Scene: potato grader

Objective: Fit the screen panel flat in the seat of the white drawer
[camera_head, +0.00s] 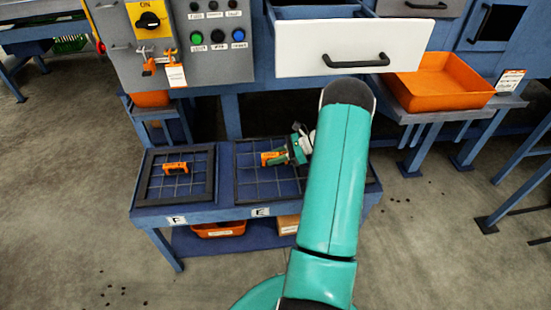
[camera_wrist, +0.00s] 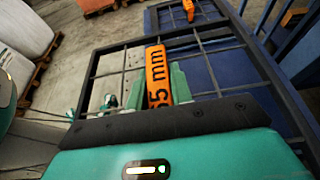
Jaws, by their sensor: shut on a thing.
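My gripper (camera_head: 301,147) is shut on the orange handle (camera_head: 272,158) of a black-framed screen panel (camera_head: 237,185) at the bench place marked E. In the wrist view the pale green fingers (camera_wrist: 158,88) stand on both sides of the orange handle (camera_wrist: 157,70), whose label ends in "5 mm". The panel's grid (camera_wrist: 95,68) spreads around it. The panel is at or just above the bench; I cannot tell which. My arm hides its right part. The white drawer (camera_head: 300,57) is pulled out above, with a black handle; only a strip of its blue inside shows.
A second screen panel (camera_head: 210,185) with an orange handle lies at place F on the blue bench (camera_head: 160,211). An orange tray (camera_head: 440,82) stands right of the drawer. A grey control box (camera_head: 213,65) with buttons and a yellow switch is at left. Open floor lies in front.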

